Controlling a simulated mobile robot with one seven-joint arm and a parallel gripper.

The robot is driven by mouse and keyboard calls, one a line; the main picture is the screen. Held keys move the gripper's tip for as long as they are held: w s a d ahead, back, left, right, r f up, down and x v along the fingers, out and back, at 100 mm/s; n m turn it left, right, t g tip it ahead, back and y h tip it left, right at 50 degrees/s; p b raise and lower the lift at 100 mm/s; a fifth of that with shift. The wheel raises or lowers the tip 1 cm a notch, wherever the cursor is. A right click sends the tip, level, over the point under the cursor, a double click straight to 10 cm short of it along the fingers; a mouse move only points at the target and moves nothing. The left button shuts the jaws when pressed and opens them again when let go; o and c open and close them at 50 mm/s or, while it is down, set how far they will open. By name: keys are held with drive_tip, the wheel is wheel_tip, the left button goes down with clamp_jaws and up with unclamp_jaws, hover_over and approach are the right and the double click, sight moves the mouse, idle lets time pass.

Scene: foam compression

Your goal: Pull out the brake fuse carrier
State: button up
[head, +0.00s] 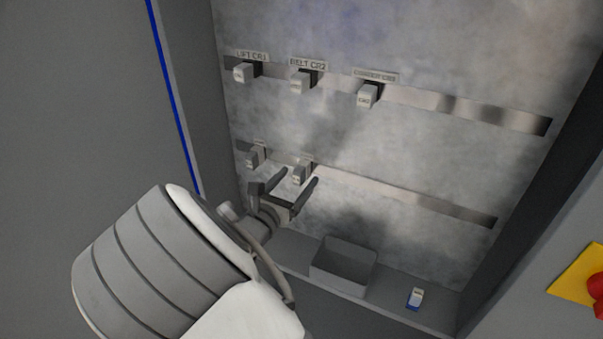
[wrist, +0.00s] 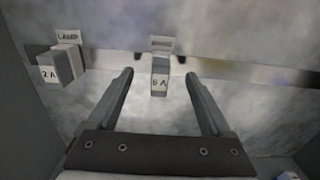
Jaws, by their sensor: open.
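Two small pale fuse carriers sit in the lower rail of the cabinet's back panel. The left one (head: 253,157), under a LAMP label and marked 2 A, also shows in the wrist view (wrist: 64,67). My gripper (head: 298,180) is open in front of the right carrier. In the wrist view its fingers (wrist: 159,75) stand left and right of that carrier, with a gap on each side.
The upper rail holds three larger carriers, LIFT CB1 (head: 243,72), BELT CB2 (head: 300,84) and a third (head: 367,96). Below are a grey open bin (head: 341,274) and a loose blue-and-white piece (head: 415,298) on the ledge. A red-and-yellow button (head: 582,275) is at right.

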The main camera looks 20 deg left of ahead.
idle(0.6)
clamp_jaws()
idle(1.2)
drive_tip(key=shift+s, duration=0.15)
drive_tip(key=shift+s+a+p, duration=0.15)
drive_tip(key=shift+s+p, duration=0.25)
drive_tip(key=shift+s, duration=1.05)
drive_tip(key=shift+s+a+p, duration=0.15)
drive_tip(key=shift+s+p, duration=0.25)
drive_tip(key=shift+s, duration=1)
